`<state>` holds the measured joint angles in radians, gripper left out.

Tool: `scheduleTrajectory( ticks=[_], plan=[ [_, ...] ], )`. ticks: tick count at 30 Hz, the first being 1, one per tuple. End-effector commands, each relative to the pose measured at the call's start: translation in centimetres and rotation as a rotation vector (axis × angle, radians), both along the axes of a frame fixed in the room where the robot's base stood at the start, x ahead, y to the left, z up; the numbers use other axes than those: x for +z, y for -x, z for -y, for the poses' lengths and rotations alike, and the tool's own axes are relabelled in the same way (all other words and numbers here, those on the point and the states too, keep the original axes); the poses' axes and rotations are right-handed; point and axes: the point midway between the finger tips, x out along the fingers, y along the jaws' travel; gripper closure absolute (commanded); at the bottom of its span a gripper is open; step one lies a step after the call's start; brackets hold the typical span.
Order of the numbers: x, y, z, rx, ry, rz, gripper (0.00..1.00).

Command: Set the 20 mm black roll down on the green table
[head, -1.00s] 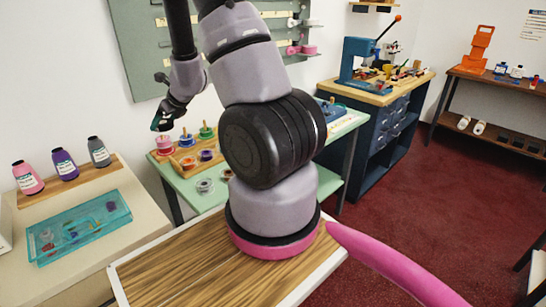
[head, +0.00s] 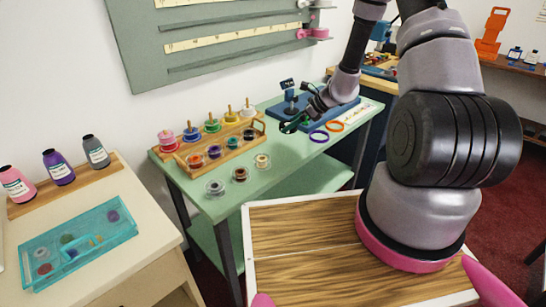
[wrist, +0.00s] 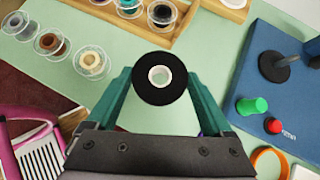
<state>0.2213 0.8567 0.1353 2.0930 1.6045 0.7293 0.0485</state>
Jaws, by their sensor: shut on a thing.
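The black roll (wrist: 179,92), a dark ring with a white core, sits between the teal fingers of my gripper (wrist: 158,88) in the wrist view. My gripper is shut on it. In the head view my gripper (head: 302,122) is over the right half of the green table (head: 285,160), by the blue board. The roll is not clearly distinguishable there. Green tabletop (wrist: 215,60) shows around the roll in the wrist view; I cannot tell how big the gap below it is.
A wooden rack (head: 222,152) of spools stands at the table's back left. Several loose clear-flanged spools (head: 240,174) lie in front. A blue board (wrist: 290,90) with a green and a red piece is at right. Purple (head: 319,136) and orange rings lie near the gripper. The front middle is clear.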

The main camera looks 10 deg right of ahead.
Motion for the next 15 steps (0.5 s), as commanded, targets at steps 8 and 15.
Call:
scheduleTrajectory(
  ticks=[8,15],
  plan=[
    [-4.2,0.0,0.0,-0.002,0.000,-0.002,0.71],
    [-6.9,0.1,0.0,-0.004,-0.001,-0.005,0.71]
  ],
)
